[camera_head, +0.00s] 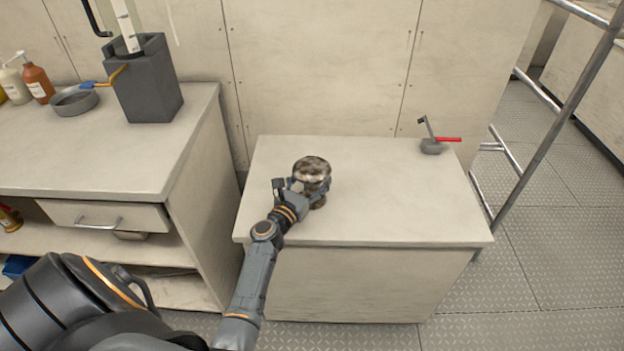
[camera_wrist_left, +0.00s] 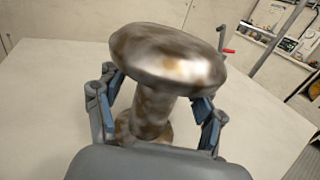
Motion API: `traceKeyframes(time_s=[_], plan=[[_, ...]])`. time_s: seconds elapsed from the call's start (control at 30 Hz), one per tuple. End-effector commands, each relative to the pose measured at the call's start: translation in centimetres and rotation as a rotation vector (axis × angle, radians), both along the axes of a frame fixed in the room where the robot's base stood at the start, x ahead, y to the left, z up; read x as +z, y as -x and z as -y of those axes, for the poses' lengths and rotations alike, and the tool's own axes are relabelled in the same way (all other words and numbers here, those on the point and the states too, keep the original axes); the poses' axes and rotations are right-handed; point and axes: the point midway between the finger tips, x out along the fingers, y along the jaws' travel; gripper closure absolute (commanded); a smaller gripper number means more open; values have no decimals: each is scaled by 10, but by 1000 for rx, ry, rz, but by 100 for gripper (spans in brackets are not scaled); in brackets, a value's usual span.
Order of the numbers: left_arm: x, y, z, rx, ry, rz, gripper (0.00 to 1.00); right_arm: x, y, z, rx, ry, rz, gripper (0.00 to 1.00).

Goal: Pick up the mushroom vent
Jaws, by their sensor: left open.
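The mushroom vent (camera_head: 312,170) stands upright on the low white cabinet (camera_head: 400,220), left of the middle of its top. It is a tarnished, mottled metal piece with a wide round cap on a narrower stem. In the left wrist view the vent (camera_wrist_left: 165,60) fills the middle, with its flared base on the surface. My left gripper (camera_head: 305,188) is at the vent with its fingers open, one on each side of the stem below the cap. In the wrist view the fingers (camera_wrist_left: 155,112) appear apart from the stem. My right gripper is not in view.
A small grey cup-like item with a red handle (camera_head: 432,145) sits at the cabinet's back right. A counter (camera_head: 150,165) with a dark grey container (camera_head: 148,95), a round dish (camera_head: 75,102) and bottles stands at left. A metal rail (camera_head: 560,115) rises at right. The cabinet's front right top is clear.

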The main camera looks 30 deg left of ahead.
Motion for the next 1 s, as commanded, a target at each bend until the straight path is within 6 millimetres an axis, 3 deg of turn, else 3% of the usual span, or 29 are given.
traceKeyframes(time_s=[0.17,0.5,0.83,1.0], plan=[[0,0,0,0,0,0,31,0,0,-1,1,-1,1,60],[0,0,0,0,0,0,99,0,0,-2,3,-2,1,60],[4,0,0,-1,-1,2,100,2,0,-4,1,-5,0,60],[21,0,0,-1,-3,4,100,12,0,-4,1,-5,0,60]])
